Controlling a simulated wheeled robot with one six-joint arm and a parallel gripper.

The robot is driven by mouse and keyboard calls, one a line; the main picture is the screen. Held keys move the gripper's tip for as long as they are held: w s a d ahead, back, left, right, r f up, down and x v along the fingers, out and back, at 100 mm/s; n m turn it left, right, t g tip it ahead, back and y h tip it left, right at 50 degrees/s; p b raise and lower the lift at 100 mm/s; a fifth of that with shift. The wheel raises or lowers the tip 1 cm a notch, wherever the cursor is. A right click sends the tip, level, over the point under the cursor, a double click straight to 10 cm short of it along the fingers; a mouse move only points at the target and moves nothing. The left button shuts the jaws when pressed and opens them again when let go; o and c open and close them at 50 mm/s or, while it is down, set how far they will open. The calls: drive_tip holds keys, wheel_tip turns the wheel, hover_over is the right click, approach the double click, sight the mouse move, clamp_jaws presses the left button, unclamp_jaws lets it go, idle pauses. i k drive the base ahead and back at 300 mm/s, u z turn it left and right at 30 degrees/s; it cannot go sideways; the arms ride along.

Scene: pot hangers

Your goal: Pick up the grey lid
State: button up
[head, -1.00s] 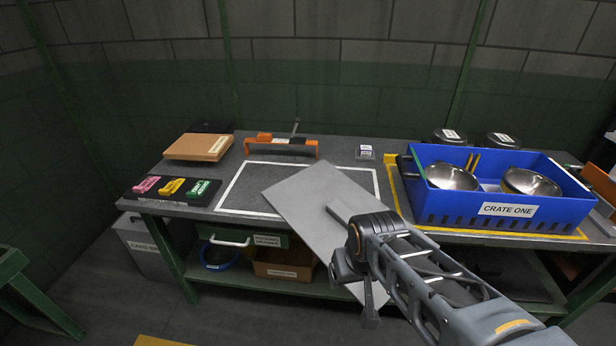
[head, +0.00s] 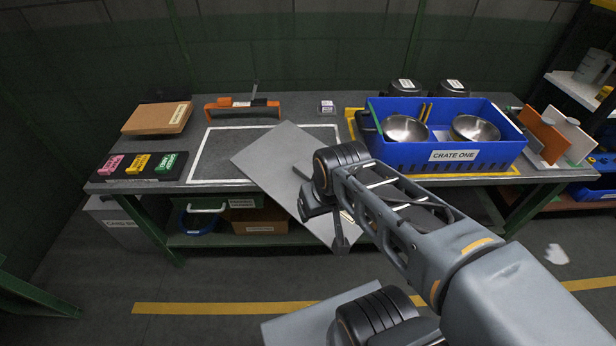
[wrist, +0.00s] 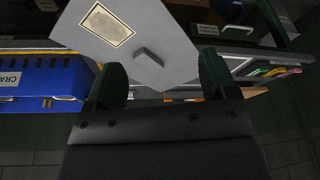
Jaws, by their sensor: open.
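The grey lid (head: 268,158) is a flat grey panel over the right part of the white-outlined area on the bench, its near end reaching past the front edge. It has a raised block handle (head: 301,173), partly beside my arm. In the wrist view the lid (wrist: 165,30) shows a framed label, and its handle (wrist: 148,56) lies just beyond and between my fingertips. My gripper (head: 326,215) is open in front of the lid; in the wrist view the two dark fingers (wrist: 162,72) are apart with nothing gripped. My arm hides part of the lid's near end.
The blue crate (head: 400,159) with metal bowls stands on the bench at right. An orange-handled tool (head: 242,104), a cardboard-coloured box (head: 157,118) and coloured blocks (head: 140,163) lie at left. Boxes sit on the lower shelf (head: 225,240).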

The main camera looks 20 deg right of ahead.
sight(280, 160)
drive_tip(key=k, duration=0.5)
drive_tip(key=u, duration=1.3)
drive_tip(key=i, duration=1.25)
drive_tip(key=z, duration=2.1)
